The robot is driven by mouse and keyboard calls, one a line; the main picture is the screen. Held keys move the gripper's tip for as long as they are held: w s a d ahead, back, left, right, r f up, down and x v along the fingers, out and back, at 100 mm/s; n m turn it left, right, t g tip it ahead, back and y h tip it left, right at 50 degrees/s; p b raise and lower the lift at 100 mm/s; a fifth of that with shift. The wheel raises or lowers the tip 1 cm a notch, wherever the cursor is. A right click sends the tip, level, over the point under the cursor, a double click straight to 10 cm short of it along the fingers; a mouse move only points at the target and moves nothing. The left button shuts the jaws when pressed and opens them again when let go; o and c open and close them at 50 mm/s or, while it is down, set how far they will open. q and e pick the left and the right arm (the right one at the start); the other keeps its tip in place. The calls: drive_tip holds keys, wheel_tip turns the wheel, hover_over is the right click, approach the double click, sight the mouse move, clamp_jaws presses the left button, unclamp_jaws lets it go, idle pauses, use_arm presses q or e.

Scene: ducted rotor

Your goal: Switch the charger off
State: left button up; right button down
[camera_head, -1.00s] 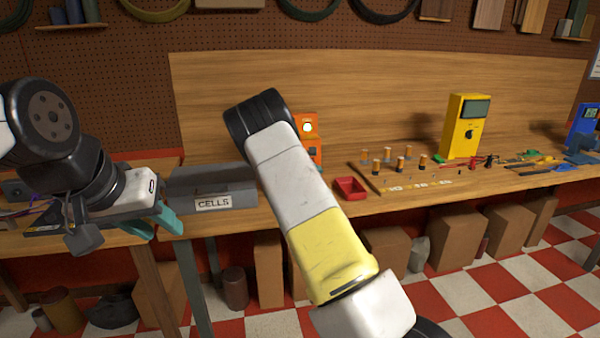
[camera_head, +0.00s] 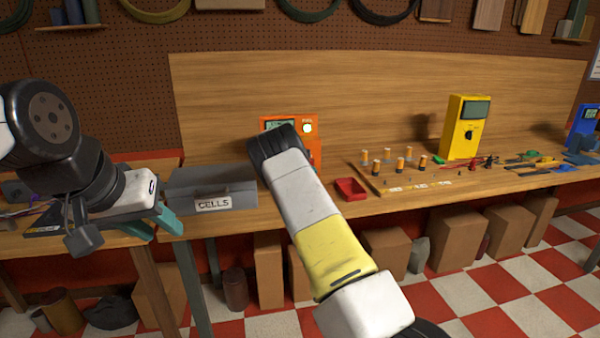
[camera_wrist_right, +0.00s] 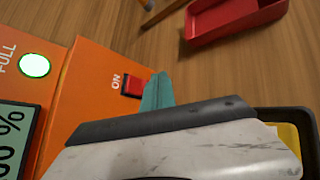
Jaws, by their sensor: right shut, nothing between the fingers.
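The orange charger (camera_head: 315,150) stands at the back of the bench, partly hidden by my right arm in the head view. In the right wrist view the charger (camera_wrist_right: 85,110) shows a lit lamp marked FULL (camera_wrist_right: 34,65), a display (camera_wrist_right: 15,135) and a red switch (camera_wrist_right: 132,87) beside the word ON. My right gripper (camera_wrist_right: 157,92) is shut and empty, its teal tip right beside the switch; I cannot tell if they touch. It is hidden in the head view. My left gripper (camera_head: 153,222) is open and empty, near the bench's front edge at left.
A grey CELLS box (camera_head: 212,190) is left of the charger. A red tray (camera_head: 350,189) and a wooden board with several cells (camera_head: 400,165) are to its right. A yellow meter (camera_head: 465,125) stands further right.

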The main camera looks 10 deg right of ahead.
drive_tip(key=shift+w+f, duration=0.35)
drive_tip(key=shift+w, duration=0.3)
drive_tip(key=shift+w, duration=0.15)
idle(1.5)
drive_tip(key=shift+w+f, duration=0.15)
drive_tip(key=shift+w, duration=0.1)
drive_tip(key=shift+w+f, duration=0.15)
drive_tip(key=shift+w, duration=0.25)
idle(0.6)
drive_tip(key=shift+s+r, duration=0.3)
drive_tip(key=shift+s, duration=0.55)
drive_tip(key=shift+s+r, duration=0.35)
drive_tip(key=shift+s, duration=0.35)
drive_tip(key=shift+s+r, duration=0.3)
drive_tip(key=shift+s, duration=0.4)
drive_tip(key=shift+s+r, duration=0.35)
drive_tip(key=shift+s, duration=0.35)
drive_tip(key=shift+s+d, duration=0.1)
drive_tip(key=shift+s, duration=0.05)
